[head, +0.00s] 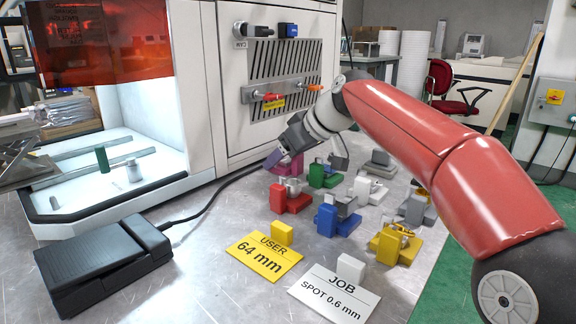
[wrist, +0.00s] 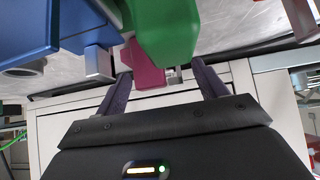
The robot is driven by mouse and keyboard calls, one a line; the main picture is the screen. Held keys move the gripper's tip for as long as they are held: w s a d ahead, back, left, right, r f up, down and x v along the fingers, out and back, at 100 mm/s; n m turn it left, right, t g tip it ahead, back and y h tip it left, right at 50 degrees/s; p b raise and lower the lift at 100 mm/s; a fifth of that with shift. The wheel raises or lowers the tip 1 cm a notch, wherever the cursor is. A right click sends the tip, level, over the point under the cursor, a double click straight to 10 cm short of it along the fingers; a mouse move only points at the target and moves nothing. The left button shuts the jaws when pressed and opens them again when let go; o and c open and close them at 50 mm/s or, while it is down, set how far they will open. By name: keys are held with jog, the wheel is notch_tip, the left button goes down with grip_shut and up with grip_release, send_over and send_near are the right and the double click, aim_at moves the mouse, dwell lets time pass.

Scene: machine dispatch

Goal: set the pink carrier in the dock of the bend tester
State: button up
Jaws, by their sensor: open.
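The pink carrier (head: 294,168) stands at the back left of a group of coloured carriers on the metal bench, partly hidden by my gripper (head: 273,159). In the wrist view the pink carrier (wrist: 146,74) shows between the two open fingers of my gripper (wrist: 160,86), partly behind a green carrier (wrist: 165,30). The fingers hold nothing; I cannot tell whether they touch it. A big white machine (head: 185,90) with a lit, open chamber (head: 110,170) stands at the left. I cannot read which machine is the bend tester, and no dock can be made out for certain.
Red (head: 290,200), blue (head: 328,222), yellow (head: 395,246) and several other carriers stand close together. A yellow card (head: 262,262), a white card (head: 328,299) and a black pedal (head: 105,265) with a cable lie in front. A green block (head: 102,160) stands in the chamber.

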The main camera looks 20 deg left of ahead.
jog(key=c, duration=1)
jog(key=shift+c, duration=0.2)
jog(key=shift+r, duration=0.15)
